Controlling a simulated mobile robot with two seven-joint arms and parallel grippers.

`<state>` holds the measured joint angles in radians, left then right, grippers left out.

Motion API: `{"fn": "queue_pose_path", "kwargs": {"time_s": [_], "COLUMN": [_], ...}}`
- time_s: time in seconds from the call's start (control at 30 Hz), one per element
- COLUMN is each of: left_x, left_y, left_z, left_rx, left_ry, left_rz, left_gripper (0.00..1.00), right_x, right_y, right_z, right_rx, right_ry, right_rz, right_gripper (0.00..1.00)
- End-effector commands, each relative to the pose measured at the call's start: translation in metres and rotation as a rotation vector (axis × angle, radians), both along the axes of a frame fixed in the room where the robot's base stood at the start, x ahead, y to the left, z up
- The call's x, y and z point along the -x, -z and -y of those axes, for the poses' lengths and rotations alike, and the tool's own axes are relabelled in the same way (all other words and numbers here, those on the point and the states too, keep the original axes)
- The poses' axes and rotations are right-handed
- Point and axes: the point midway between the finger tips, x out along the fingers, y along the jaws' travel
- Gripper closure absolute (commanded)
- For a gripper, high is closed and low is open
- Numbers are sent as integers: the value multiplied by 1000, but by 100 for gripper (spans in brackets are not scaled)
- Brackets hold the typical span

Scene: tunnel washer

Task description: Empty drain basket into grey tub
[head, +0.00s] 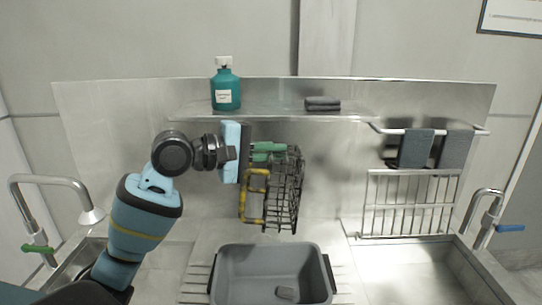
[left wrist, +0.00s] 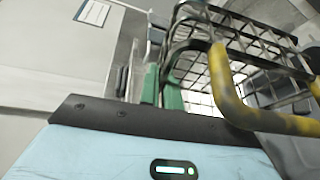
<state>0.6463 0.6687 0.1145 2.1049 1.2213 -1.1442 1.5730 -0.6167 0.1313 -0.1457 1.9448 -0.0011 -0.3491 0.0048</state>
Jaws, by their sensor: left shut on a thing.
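The drain basket (head: 297,190) is a black wire basket with a yellow-coated bar, held tipped on its side above the grey tub. My left gripper (head: 280,151) has green fingers and is shut on the basket near its upper end; the exact grip point is hard to see. In the left wrist view the basket (left wrist: 245,45) fills the upper right, beyond the green fingers (left wrist: 163,90). Whether anything is left inside it cannot be told. The grey tub (head: 230,248) stands below, with a small dark grey piece (head: 286,293) in it. My right gripper is not in view.
A steel shelf (head: 280,117) above bears a teal bottle (head: 226,88) and a dark folded cloth (head: 322,103). A wire rack (head: 410,203) and hanging cloths (head: 416,148) are at right. Taps stand at left (head: 60,183) and right (head: 486,208) over sinks.

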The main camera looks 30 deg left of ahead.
Motion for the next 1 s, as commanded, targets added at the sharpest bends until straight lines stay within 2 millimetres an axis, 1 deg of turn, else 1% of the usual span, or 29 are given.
{"fn": "queue_pose_path", "kwargs": {"time_s": [0.03,1.0], "left_x": [0,0], "left_y": [-7,-40], "left_z": [-2,0], "left_rx": [-47,-640], "left_ry": [-6,-2], "left_rz": [-16,-378], "left_gripper": [100,100], "right_x": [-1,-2], "right_y": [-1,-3], "right_z": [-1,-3], "right_rx": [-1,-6], "right_ry": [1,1], "right_rz": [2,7], "right_gripper": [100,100]}}
